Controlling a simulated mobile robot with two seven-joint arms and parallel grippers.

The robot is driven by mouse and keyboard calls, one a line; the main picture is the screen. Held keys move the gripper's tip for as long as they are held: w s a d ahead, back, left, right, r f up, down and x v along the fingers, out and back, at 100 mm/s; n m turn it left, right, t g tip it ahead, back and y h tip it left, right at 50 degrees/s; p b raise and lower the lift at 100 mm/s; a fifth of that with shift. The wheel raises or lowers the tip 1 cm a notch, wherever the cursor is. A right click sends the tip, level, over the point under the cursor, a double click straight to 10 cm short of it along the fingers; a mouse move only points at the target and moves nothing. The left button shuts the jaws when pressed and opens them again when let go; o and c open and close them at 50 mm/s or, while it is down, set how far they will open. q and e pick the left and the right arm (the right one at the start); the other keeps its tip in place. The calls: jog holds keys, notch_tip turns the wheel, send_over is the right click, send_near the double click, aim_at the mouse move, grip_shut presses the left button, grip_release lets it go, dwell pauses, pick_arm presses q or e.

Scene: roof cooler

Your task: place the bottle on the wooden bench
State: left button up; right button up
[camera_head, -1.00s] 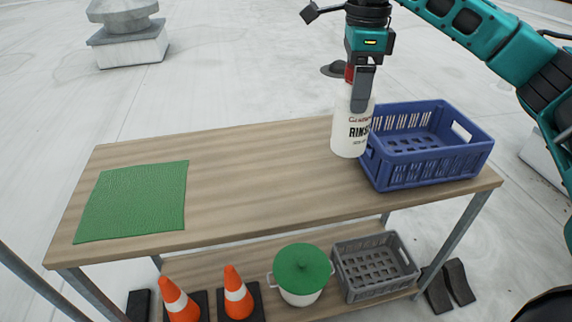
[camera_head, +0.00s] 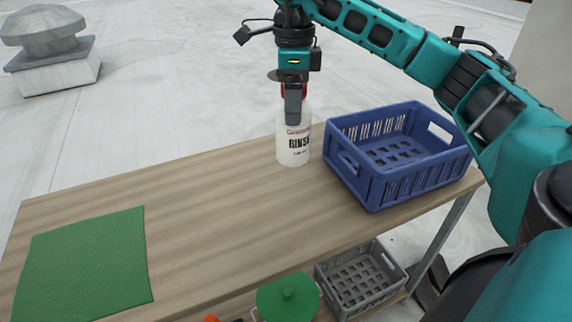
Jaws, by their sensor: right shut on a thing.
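A white bottle (camera_head: 293,147) with dark lettering and a red top is upright at the far edge of the wooden bench (camera_head: 215,222), just left of the blue crate. My right gripper (camera_head: 293,105) comes down from above and is shut on the bottle near its top. I cannot tell whether the bottle's base touches the bench top. My left gripper is not in view.
A blue crate (camera_head: 372,190) stands on the bench's right end. A green mat (camera_head: 85,265) lies on the left end. The bench middle is clear. Below are a grey crate (camera_head: 352,292) and a pot with a green lid (camera_head: 288,298).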

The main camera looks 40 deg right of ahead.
aim_at(292, 154)
notch_tip(292, 154, down, 8)
jog(key=shift+r, duration=0.25)
notch_tip(292, 154, down, 4)
jog(key=shift+f+b, duration=0.25)
jog(key=shift+b, duration=0.1)
jog(key=shift+f, duration=0.2)
jog(key=shift+f, duration=0.2)
jog(key=o, duration=1.5)
